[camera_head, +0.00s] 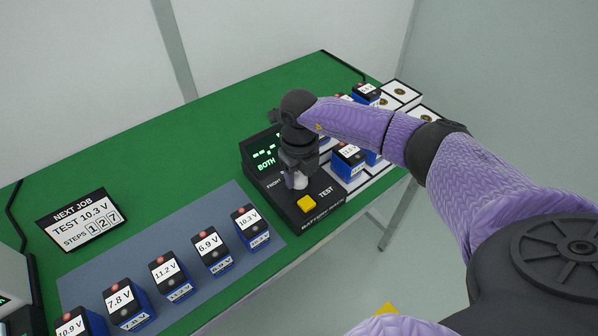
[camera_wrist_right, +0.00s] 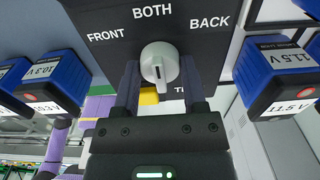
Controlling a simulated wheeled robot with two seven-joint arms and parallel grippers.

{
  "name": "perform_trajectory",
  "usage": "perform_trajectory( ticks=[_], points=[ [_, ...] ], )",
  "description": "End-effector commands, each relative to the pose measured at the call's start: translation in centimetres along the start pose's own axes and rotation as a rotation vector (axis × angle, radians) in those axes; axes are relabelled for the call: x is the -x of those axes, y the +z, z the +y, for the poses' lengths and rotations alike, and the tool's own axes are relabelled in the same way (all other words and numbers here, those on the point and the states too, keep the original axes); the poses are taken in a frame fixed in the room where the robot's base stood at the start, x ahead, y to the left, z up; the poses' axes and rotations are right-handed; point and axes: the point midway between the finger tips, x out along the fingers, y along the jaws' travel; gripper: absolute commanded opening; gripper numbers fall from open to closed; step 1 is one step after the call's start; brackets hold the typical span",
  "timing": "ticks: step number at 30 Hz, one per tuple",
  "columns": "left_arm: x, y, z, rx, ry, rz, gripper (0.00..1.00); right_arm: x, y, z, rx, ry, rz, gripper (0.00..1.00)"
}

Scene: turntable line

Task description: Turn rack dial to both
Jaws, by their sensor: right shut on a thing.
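The rack dial (camera_wrist_right: 158,58) is a pale grey knob on a black panel, with FRONT, BOTH and BACK printed in an arc around it in the right wrist view. My right gripper (camera_wrist_right: 158,80) is shut on the dial, one dark finger on each side. I cannot tell for certain which way its pointer faces. The box's display (camera_head: 265,160) shows green dashes and the word BOTH. My left gripper is not in view.
A yellow TEST button (camera_head: 306,203) is close in front of my right gripper. Blue batteries (camera_head: 349,156) stand in the rack to the right. Several labelled batteries line a grey mat (camera_head: 150,250). A NEXT JOB sign (camera_head: 82,220) stands left. The green table's back is clear.

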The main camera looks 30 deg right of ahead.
Motion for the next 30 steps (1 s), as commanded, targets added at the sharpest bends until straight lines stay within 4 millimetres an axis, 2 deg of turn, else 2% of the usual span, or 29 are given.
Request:
perform_trajectory(
  ticks=[9,10,14,15,23,26,30],
  points=[
    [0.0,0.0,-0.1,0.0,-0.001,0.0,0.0,0.0,0.0,0.0,0.0,0.0,-0.002,0.0],
    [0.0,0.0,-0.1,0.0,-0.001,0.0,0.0,0.0,0.0,0.0,0.0,0.0,-0.002,0.58],
    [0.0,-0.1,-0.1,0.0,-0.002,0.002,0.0,0.0,0.0,0.0,0.0,0.0,-0.001,0.86],
    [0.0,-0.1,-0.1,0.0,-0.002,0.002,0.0,0.0,0.0,0.0,0.0,0.0,-0.001,0.9],
    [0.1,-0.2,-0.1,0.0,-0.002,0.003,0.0,0.2,0.0,0.0,-0.001,0.0,-0.001,0.9],
    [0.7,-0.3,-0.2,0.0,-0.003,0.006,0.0,1.9,0.1,-0.1,-0.001,-0.001,-0.005,0.9],
    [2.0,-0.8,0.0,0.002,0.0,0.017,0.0,5.8,0.1,-0.1,0.0,-0.001,-0.007,0.9]
  ],
)
